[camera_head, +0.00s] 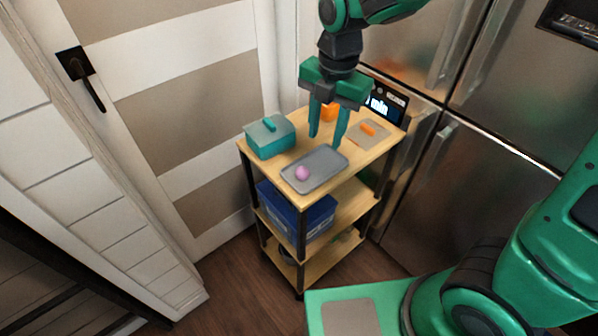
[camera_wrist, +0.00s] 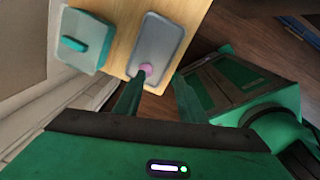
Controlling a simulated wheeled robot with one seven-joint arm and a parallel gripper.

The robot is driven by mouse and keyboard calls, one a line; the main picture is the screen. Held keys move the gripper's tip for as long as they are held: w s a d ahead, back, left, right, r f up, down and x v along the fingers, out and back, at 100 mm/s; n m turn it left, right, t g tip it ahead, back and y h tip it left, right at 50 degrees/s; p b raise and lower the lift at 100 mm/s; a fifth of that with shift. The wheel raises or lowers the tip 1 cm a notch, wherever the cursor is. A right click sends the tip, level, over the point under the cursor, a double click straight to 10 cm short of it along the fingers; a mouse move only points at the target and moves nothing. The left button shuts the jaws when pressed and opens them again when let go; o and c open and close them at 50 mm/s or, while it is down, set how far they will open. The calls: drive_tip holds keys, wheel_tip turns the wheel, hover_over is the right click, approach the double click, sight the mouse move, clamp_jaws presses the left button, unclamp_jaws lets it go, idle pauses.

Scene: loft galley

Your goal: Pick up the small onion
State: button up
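The small onion (camera_head: 302,173) is a round pink-purple thing lying on a grey tray (camera_head: 325,163), near the tray's left end in the head view. The tray sits on the top shelf of a wooden cart. My gripper (camera_head: 325,140) is open and empty above the top shelf, to the right of the onion and apart from it. In the wrist view the onion (camera_wrist: 146,69) shows at the near end of the tray (camera_wrist: 158,42), just beyond my fingertips and partly hidden by the left finger.
A teal lidded box (camera_head: 270,137) stands left of the tray on the wooden cart (camera_head: 299,153). A board with an orange item (camera_head: 368,129), another orange thing (camera_head: 329,112) and a dark sign (camera_head: 386,101) are at the back right. A blue bin (camera_head: 297,212) is below.

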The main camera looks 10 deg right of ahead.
drive_tip(key=a+f+n, duration=0.1)
drive_tip(key=a+n, duration=0.2)
drive_tip(key=a, duration=0.2)
hover_over(304, 168)
drive_tip(key=f, duration=0.4)
drive_tip(key=shift+s+a+f, duration=0.15)
drive_tip(key=shift+s+f, duration=0.1)
drive_tip(key=shift+f, duration=0.1)
drive_tip(key=shift+w+f, duration=0.15)
drive_tip(key=shift+f, duration=1.35)
drive_tip(key=shift+w+f, duration=0.1)
drive_tip(key=shift+f, duration=1.35)
drive_tip(key=c, duration=0.8)
